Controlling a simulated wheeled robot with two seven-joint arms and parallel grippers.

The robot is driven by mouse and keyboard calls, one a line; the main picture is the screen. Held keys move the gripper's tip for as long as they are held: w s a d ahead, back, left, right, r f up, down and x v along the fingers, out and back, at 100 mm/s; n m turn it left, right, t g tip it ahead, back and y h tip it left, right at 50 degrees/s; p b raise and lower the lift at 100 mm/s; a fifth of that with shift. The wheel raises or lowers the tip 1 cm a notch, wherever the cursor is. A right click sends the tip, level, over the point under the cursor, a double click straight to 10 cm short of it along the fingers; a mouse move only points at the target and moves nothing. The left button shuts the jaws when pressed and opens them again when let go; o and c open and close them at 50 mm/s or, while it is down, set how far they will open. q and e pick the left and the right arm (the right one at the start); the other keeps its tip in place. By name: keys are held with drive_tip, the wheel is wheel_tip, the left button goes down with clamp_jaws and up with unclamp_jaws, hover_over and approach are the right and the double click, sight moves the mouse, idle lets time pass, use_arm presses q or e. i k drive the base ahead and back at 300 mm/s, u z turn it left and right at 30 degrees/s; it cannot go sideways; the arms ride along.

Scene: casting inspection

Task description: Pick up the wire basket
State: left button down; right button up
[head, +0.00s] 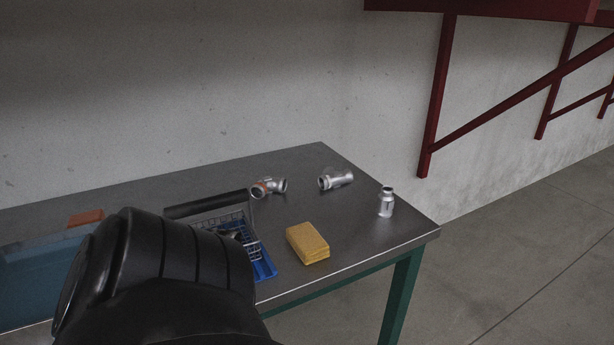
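The wire basket (236,221) sits on the grey metal table, left of the yellow block, with blue (264,268) showing at its lower right side. Its left and front parts are hidden behind a large black arm link of mine in the foreground. Some dark contents seem to lie in it, but they are too small to tell. Neither of my grippers shows in the head view, so I cannot see where they are relative to the basket.
A yellow block (307,243) lies right of the basket. Silvery pipe fittings (269,187) (336,180) lie behind, and a small metal bottle (386,202) stands near the right edge. A blue bin (38,275) and an orange-brown block (86,217) are at left. The table's (345,240) right part has free room.

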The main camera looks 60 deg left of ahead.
sight(194, 207)
drive_tip(key=i, duration=0.7)
drive_tip(key=u, duration=3.6)
